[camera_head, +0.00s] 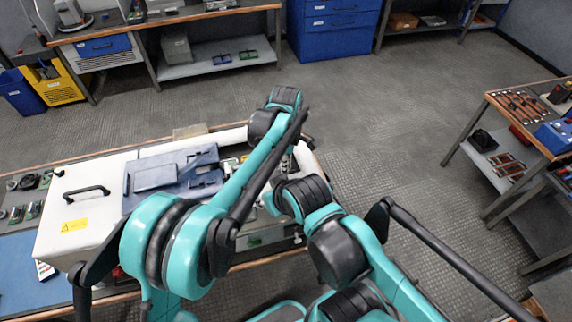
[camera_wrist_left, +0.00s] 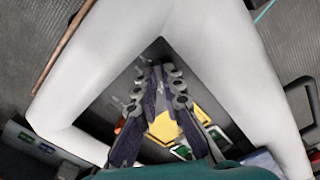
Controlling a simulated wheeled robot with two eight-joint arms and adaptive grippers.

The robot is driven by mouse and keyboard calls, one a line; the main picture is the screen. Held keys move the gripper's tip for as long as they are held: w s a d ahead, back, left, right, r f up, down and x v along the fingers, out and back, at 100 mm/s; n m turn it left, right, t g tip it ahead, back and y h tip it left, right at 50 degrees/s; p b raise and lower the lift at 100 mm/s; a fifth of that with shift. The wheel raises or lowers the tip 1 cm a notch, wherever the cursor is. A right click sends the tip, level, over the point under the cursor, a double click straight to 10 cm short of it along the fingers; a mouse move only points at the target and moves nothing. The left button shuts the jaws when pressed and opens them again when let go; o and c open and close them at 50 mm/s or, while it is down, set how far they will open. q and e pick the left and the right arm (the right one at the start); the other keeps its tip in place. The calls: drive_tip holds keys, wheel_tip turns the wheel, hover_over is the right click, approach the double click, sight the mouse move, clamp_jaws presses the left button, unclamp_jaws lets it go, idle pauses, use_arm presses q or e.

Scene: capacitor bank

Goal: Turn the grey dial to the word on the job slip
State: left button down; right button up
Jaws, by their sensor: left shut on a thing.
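My left gripper (camera_wrist_left: 160,76) reaches down inside the white-walled cabinet (camera_wrist_left: 255,80). Its two fingers are close together at the tips, shut on what I take to be the grey dial, which is mostly hidden between them. A yellow part (camera_wrist_left: 178,127) lies beyond the fingers. In the head view the white cabinet (camera_head: 85,225) stands on the bench, and my left arm crosses over its right part, so the dial is hidden there. I cannot make out the job slip or any words around the dial. My right arm is folded at the lower middle; its gripper does not show.
A dark blue-grey panel (camera_head: 150,178) lies on the cabinet, beside a black handle (camera_head: 87,192). Small parts lie on the bench at far left. A tool table (camera_head: 535,115) stands at right, and blue drawers (camera_head: 333,30) at the back. The floor between is clear.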

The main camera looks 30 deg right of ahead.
use_arm(q)
drive_tip(key=m, duration=0.4)
drive_tip(key=shift+r, duration=0.1)
drive_tip(key=m+p, duration=0.1)
drive_tip(key=m, duration=0.3)
drive_tip(key=shift+m, duration=0.4)
drive_tip(key=m, duration=0.3)
drive_tip(key=shift+m, duration=2.2)
drive_tip(key=c, duration=1.9)
unclamp_jaws()
